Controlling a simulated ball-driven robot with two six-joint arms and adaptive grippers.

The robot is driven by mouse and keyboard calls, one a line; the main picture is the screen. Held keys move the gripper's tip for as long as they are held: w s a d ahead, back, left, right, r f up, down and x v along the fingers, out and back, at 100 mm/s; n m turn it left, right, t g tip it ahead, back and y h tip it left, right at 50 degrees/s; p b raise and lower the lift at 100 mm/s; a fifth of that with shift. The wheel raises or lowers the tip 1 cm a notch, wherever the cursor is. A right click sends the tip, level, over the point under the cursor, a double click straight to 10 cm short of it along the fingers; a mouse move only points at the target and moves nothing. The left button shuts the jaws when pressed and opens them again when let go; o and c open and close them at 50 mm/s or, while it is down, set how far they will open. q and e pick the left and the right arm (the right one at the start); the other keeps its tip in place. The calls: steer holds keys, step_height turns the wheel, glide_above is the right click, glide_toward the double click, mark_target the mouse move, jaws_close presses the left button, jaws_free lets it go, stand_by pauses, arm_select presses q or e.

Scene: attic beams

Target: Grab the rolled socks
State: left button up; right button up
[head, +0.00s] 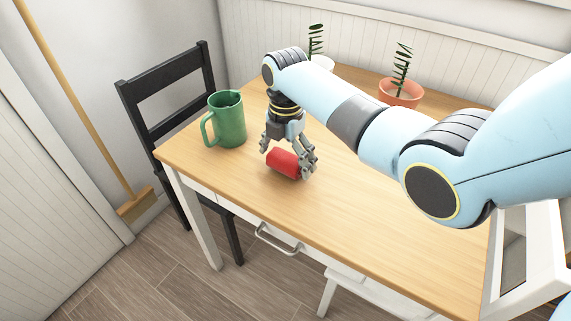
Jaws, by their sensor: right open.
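The rolled socks (283,163) look like a short red cylinder lying on its side on the wooden table (350,220). My right gripper (288,160) points down over them, its fingers spread open. One finger shows at the left end of the socks and others at the right end. I cannot tell whether the fingers touch the socks. My left gripper is not in view.
A green jug (229,120) stands on the table just left of my right gripper. A plant in a terracotta pot (401,93) and another plant (316,42) stand at the back. A black chair (165,95) is at the left. The table's front is clear.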

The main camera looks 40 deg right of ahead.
steer(key=c, duration=1)
steer(key=shift+r, duration=0.1)
